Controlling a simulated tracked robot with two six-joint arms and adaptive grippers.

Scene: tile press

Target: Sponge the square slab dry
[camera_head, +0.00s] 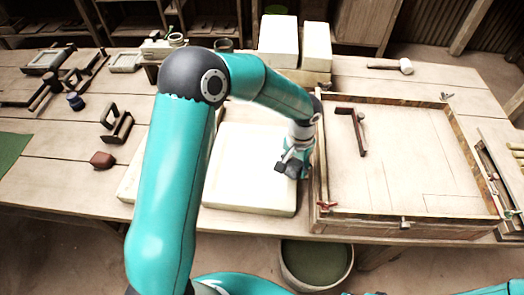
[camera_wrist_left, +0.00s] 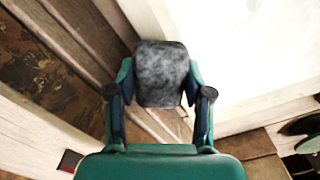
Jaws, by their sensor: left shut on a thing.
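The square slab (camera_head: 250,170) is pale and lies flat on the wooden bench in the middle of the head view. Its bright edge and top also show in the left wrist view (camera_wrist_left: 265,60). My left gripper (camera_head: 293,163) is at the slab's right edge, near the framed tray. In the left wrist view it is shut on a mottled grey sponge (camera_wrist_left: 160,72). The sponge is by the slab's edge, partly over the gap beside it; I cannot tell whether it touches the slab. My arm hides part of the slab's left side. My right gripper is not in view.
A wooden framed tray (camera_head: 400,218) stands close on the right, with a dark red-handled tool (camera_head: 359,135) in it. White blocks (camera_head: 278,42) stand behind. A mallet (camera_head: 403,66) lies at the back right. A bucket (camera_head: 316,262) is below the bench's front edge.

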